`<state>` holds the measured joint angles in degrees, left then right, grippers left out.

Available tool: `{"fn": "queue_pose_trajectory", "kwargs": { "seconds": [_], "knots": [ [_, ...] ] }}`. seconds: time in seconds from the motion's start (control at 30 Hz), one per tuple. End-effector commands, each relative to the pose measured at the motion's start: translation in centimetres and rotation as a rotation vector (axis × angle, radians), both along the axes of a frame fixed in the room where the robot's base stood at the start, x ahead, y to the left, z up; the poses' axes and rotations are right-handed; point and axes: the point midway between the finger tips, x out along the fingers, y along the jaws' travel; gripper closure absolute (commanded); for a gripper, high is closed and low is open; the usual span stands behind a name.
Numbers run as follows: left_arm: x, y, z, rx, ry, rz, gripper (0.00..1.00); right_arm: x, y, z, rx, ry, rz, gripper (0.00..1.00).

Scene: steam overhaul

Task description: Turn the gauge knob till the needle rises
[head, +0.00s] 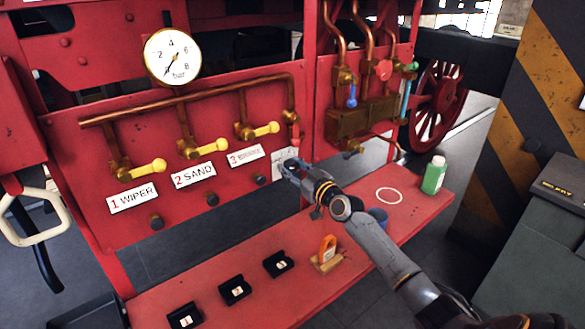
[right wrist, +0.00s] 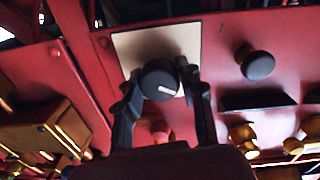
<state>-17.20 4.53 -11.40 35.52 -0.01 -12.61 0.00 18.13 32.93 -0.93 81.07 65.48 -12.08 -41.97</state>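The round white gauge (head: 172,57) marked "bar" is at the upper left of the head view. Its thin needle points down and left, below the 2. The gauge knob (right wrist: 160,80) is black with a short white mark and sits on a pale plate (right wrist: 190,40). The plate also shows in the head view (head: 279,160), where my gripper hides the knob. My right gripper (head: 287,167) reaches the red panel there. In the right wrist view its fingers (right wrist: 160,85) are on both sides of the knob and appear to touch it. My left gripper is not in view.
Yellow-handled valves (head: 205,149) line the red panel beside labels for wiper and sand. Several black knobs (head: 212,199) sit below. The red shelf (head: 310,290) holds black numbered holders (head: 235,290), an orange item (head: 328,250) and a green bottle (head: 433,176).

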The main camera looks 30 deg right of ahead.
Motion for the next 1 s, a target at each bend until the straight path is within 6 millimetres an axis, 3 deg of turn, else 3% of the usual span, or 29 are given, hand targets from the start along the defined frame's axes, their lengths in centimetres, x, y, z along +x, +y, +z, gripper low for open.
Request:
{"fn": "queue_pose_trajectory", "kwargs": {
  "seconds": [0.47,1.0],
  "knots": [
    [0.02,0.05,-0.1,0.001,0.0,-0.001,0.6,-0.01,-0.06,0.02,0.091,0.007,-0.001,0.93],
    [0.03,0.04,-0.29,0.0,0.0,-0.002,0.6,0.0,-0.08,0.09,0.5,0.037,-0.001,0.93]
  ]
}}
